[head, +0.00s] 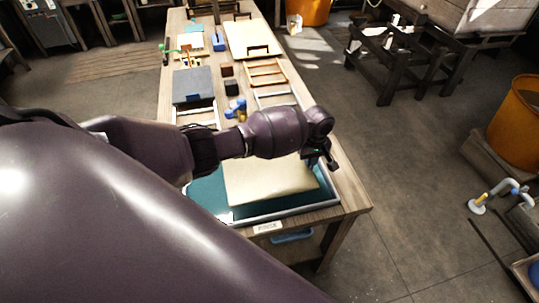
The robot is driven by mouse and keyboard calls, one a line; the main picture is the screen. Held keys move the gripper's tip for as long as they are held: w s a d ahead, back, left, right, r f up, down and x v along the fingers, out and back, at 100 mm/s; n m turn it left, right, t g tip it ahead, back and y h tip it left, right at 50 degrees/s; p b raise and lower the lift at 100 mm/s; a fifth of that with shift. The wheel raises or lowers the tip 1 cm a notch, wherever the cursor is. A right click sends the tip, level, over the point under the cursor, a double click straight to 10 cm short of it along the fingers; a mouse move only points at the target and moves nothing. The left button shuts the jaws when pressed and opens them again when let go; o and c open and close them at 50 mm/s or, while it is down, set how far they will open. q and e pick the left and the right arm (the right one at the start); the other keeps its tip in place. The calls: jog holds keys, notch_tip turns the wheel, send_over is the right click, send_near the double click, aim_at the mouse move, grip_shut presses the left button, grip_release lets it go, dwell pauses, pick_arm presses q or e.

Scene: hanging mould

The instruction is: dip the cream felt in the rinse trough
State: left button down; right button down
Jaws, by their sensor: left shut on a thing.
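The cream felt (262,184) is a pale flat sheet at the near end of the long wooden table. It lies over the teal rinse trough (208,192), within the outline of its grey rim. I cannot tell whether it touches the water or hangs just above it. A small label is on the table edge in front of the trough. My left gripper (322,161) is at the felt's far right edge, shut on it. The fingertips are small and dark here. My arm hides the far side of the trough. My right gripper is not in view.
Further up the table (345,193) are a grey slab (193,84), wooden frames (266,75), a dark block (231,87), blue and yellow items, and a cream board (249,39). An orange bucket (516,122) stands at the right.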

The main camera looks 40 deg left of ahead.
pick_arm(q)
jog(key=shift+r, duration=0.1)
jog(key=shift+r, duration=1.95)
